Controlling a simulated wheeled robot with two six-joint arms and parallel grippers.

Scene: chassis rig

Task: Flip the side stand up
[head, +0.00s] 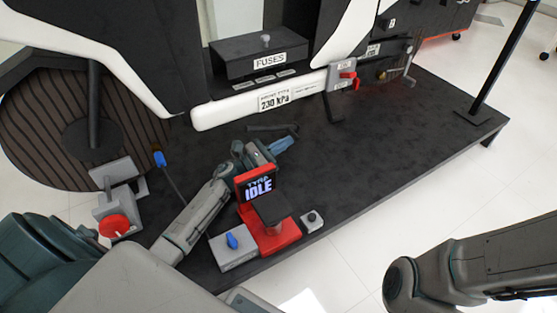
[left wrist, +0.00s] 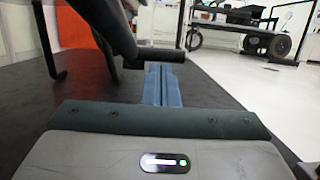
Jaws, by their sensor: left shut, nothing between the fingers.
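A dark bar (head: 268,128) that looks like the side stand sticks out low over the black platform, below the white chassis panel. In the left wrist view a dark horizontal bar (left wrist: 164,55), likely the same part, lies just past my blue fingertips. My left gripper (head: 284,145) is shut and empty, with its fingers beside the bar's right end. The left wrist view shows the closed fingers (left wrist: 163,84) pointing at the bar; I cannot tell if they touch it. My right gripper is out of view; only my right arm shows at lower right.
A red stand with an IDLE screen (head: 259,189) is close to my left wrist. A grey box with a blue knob (head: 232,243) and a red-knob box (head: 115,226) stand nearby. A FUSES box (head: 262,58) is above. The platform (head: 400,135) is clear to the right.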

